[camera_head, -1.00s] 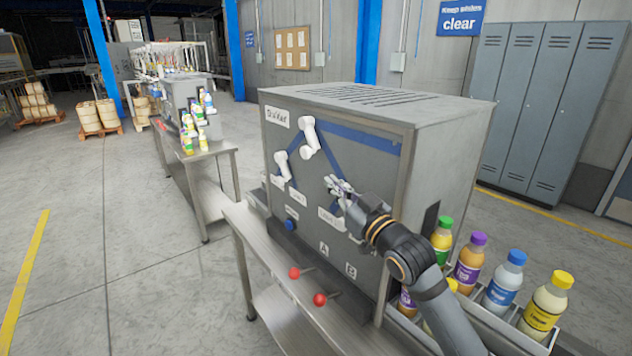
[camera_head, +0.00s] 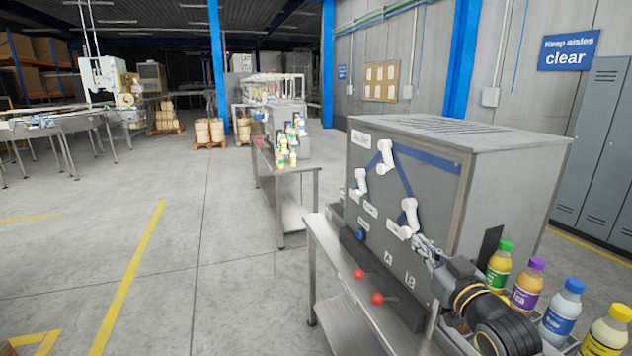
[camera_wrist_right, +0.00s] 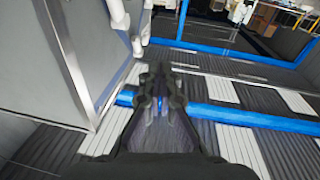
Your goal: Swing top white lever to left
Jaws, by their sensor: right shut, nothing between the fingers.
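Two more white levers are lower, one at the left (camera_head: 361,181) and one at the right (camera_head: 409,213). My right gripper (camera_head: 422,244) is shut and empty, low in front of the panel, just below the right lever and apart from the top one. The right wrist view shows its closed fingers (camera_wrist_right: 158,88) with white lever parts (camera_wrist_right: 138,28) beyond. My left gripper is out of view.
The cabinet (camera_head: 500,170) stands on a metal bench (camera_head: 345,280). Two red knobs (camera_head: 377,298) stick out at the front, and a blue knob (camera_head: 361,234) is on the panel. Several bottles (camera_head: 560,313) stand at the right. The floor on the left is clear.

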